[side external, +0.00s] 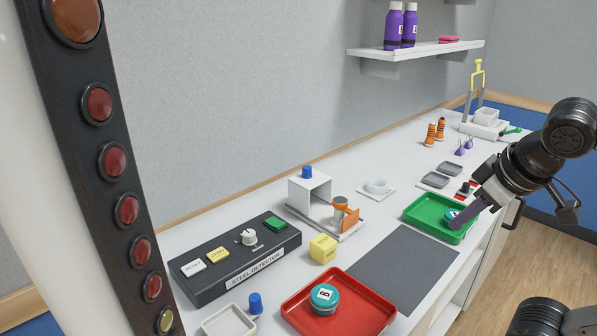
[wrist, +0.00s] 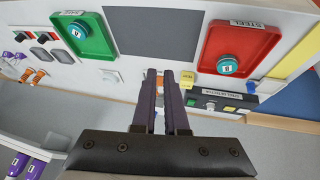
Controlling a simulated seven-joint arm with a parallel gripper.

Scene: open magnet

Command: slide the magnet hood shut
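The magnet hood (side external: 310,191) is a white box-like cover with a blue knob (side external: 307,172) on top. It sits at the back left end of a white base (side external: 326,227). A grey and orange magnet piece (side external: 344,212) stands uncovered on the base, to the right of the hood. My gripper (side external: 456,228) is far to the right of the hood, over the green tray. In the wrist view its purple fingers (wrist: 160,74) are a narrow gap apart and hold nothing visible. They hide most of the hood there.
A steel detector panel (side external: 238,259) and a yellow cube (side external: 323,248) stand near the hood. A red tray (side external: 362,312) and a green tray (side external: 413,216) each hold a teal tin. A flat grey mat (side external: 403,265) lies clear between them. A shelf (side external: 420,48) hangs behind.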

